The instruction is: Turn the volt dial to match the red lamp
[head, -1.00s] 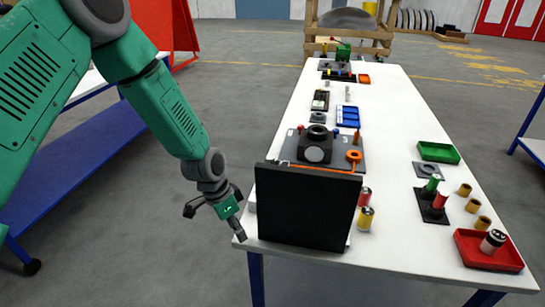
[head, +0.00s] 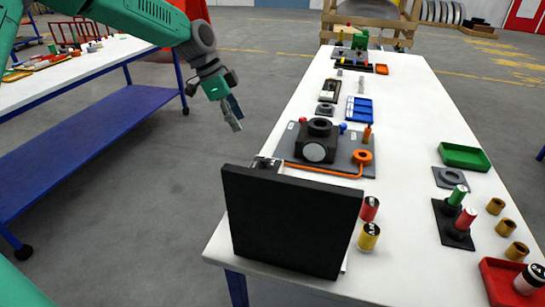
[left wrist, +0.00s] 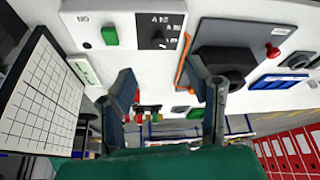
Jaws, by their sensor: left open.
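My left gripper (head: 233,118) hangs open and empty beside the table's left edge, left of the grey plate with a black block. In the left wrist view its two fingers (left wrist: 163,80) are spread apart with nothing between them. That view also shows a small black dial panel (left wrist: 160,30) with white marks, which may be the volt dial; its setting is too small to read. A green switch (left wrist: 110,36) sits beside it. A small red knob-like part (left wrist: 272,50) shows there and in the head view (head: 303,121); I cannot tell whether it is the red lamp. My right gripper is not in view.
A black upright panel (head: 290,222) blocks the near table end; its gridded face (left wrist: 40,95) shows in the left wrist view. An orange ring and pipe (head: 362,157) sit by the black block (head: 318,141). Red and yellow cylinders (head: 369,236) stand right of the panel.

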